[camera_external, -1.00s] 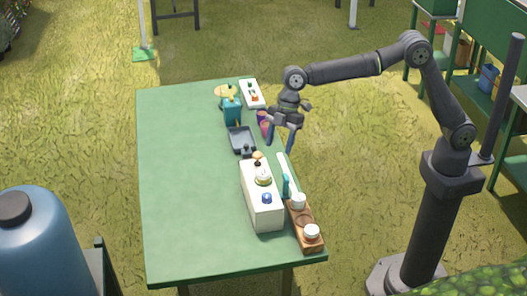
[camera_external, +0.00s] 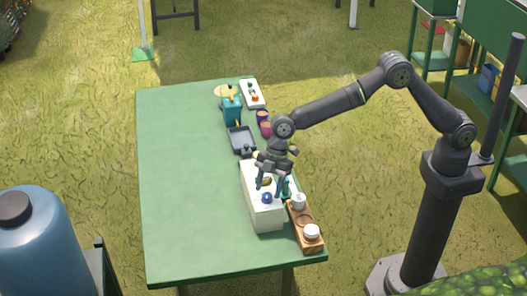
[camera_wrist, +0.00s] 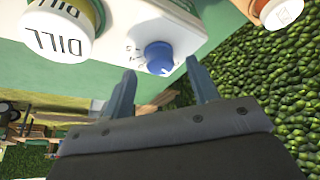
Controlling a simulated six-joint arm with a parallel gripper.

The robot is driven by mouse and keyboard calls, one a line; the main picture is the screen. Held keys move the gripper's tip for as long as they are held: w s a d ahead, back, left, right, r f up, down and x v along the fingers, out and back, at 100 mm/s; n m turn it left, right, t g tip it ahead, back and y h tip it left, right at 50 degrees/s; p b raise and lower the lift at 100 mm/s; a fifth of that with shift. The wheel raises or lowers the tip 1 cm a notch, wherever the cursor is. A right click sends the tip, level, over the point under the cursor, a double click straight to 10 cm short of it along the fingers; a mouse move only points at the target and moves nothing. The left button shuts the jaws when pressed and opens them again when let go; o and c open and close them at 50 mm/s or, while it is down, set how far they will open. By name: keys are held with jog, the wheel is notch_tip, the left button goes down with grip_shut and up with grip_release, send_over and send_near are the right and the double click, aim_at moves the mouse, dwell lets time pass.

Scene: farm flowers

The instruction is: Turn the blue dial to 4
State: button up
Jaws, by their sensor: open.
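The blue dial (camera_external: 267,198) sits on the top of a white box (camera_external: 262,216) near the right edge of the green table. In the wrist view the blue dial (camera_wrist: 159,57) is on the white panel, with small printed numbers to its left, partly too small to read. My gripper (camera_external: 268,191) is above the white box, close to the dial. In the wrist view the two fingers of my gripper (camera_wrist: 160,80) are apart and empty, with the dial beyond and between their tips, apart from them.
A wooden rack (camera_external: 307,238) with white-lidded jars (camera_external: 312,231) stands right of the box. A dark tray (camera_external: 241,138), a teal container (camera_external: 232,112) and a white switch panel (camera_external: 251,93) lie farther back. The left half of the green table (camera_external: 185,180) is clear.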

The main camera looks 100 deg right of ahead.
jog(key=shift+x, duration=0.9)
jog(key=shift+c, duration=0.4)
jog(key=c, duration=0.9)
